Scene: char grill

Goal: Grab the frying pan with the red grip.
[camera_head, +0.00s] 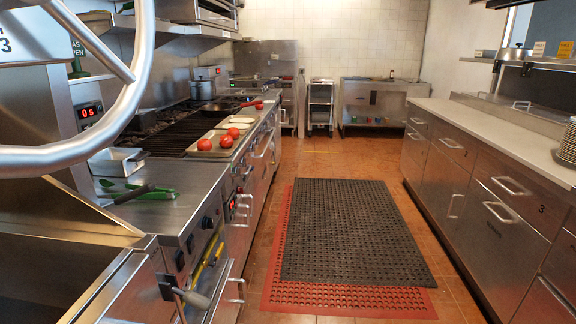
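A dark frying pan (219,106) sits on the cooktop along the left counter, in the mid-distance. Its red grip (251,103) points right, toward the aisle edge of the counter. The pan is small in this view, and its inside is hard to make out. My gripper and arm do not show in this view.
The char grill (163,141) lies nearer than the pan, with a tray (213,147) of tomatoes beside it. A pot (202,90) stands behind the pan. Black and red floor mats (345,225) cover the open aisle. Steel drawers (476,192) line the right.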

